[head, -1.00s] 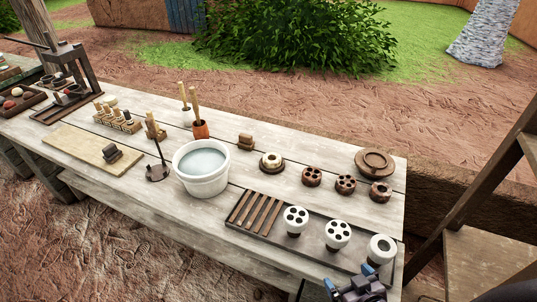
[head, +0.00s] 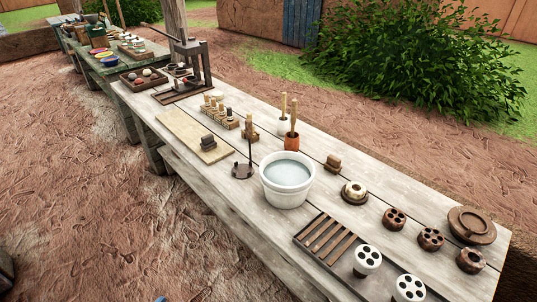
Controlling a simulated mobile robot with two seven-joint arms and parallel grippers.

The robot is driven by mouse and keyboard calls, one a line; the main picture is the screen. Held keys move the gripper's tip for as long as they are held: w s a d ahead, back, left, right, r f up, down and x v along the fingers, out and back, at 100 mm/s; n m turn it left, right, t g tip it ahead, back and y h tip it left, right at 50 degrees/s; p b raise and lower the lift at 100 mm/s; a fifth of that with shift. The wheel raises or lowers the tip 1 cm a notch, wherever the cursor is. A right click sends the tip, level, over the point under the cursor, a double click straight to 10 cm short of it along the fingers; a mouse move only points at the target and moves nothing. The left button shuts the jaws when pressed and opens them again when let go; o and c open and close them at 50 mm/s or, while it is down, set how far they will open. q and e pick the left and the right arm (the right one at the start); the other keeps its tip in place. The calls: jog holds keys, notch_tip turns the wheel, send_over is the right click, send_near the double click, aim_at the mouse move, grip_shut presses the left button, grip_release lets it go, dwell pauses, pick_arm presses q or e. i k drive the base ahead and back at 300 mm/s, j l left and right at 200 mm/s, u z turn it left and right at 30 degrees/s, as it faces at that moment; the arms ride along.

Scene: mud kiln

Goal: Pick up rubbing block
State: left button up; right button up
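Two small blocks could be the rubbing block, and I cannot tell which is meant. One is a dark, stacked-looking block (head: 208,143) lying on a pale wooden board (head: 184,128) at the left-middle of the table. The other is a brown block (head: 333,164) on the bare planks, right of the white water bucket. A small blue tip shows at the bottom edge, probably of my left gripper (head: 160,299); its opening is hidden. It is well below both blocks in the picture. My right gripper is out of view.
The plank table holds a white water bucket (head: 287,185), a thin upright rod on a dark base (head: 243,171), a row of stamps (head: 220,113) and a slatted tray (head: 324,241). Round pieces stand at right. Bare ground lies in front, at left.

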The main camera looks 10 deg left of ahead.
aim_at(208, 143)
jog(key=k+z, duration=0.15)
jog(key=k, duration=0.35)
jog(key=i+j+z, duration=0.1)
jog(key=z, duration=0.35)
jog(key=j+z, duration=0.45)
jog(key=i+j+z, duration=0.1)
jog(key=j+z, duration=0.3)
jog(key=j, duration=0.35)
jog(key=j+z, duration=0.1)
jog(key=j, duration=0.45)
jog(key=k+j+z, duration=0.1)
jog(key=j, duration=0.5)
jog(key=j+z, duration=0.1)
jog(key=j, duration=0.45)
jog(key=k, duration=0.05)
